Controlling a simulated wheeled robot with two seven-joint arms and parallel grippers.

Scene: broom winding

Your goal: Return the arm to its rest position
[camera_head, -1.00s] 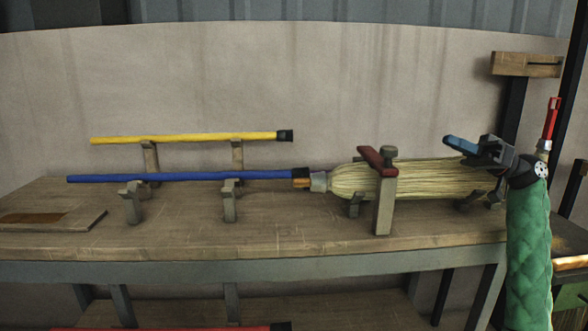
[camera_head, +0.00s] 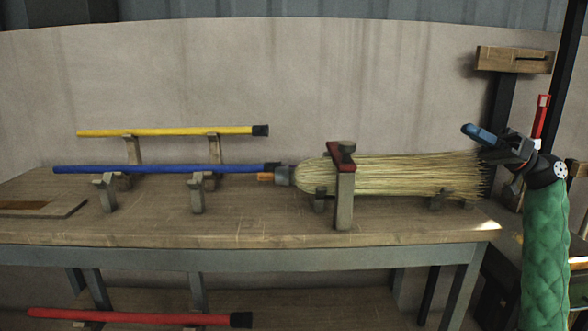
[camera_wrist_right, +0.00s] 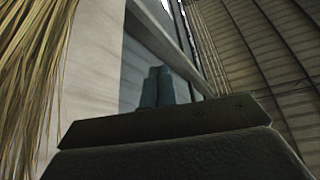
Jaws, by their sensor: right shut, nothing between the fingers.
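My right gripper (camera_head: 472,132) is at the right of the head view, shut and empty, with its blue fingertips pointing left. My right arm (camera_head: 545,250) in a green quilted sleeve rises below it. The gripper is above and beside the bristle end of a straw broom head (camera_head: 415,174), apart from it as far as I can tell. The right wrist view shows the shut fingers (camera_wrist_right: 158,87) with straw bristles (camera_wrist_right: 30,70) at the left edge. My left gripper is not in view.
The broom lies on a wooden workbench (camera_head: 250,226), under a red-topped clamp (camera_head: 343,190). A blue handle (camera_head: 160,169) and a yellow handle (camera_head: 165,131) rest on supports. A red handle (camera_head: 130,317) lies below. A wooden wall bracket (camera_head: 514,60) is above my right gripper.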

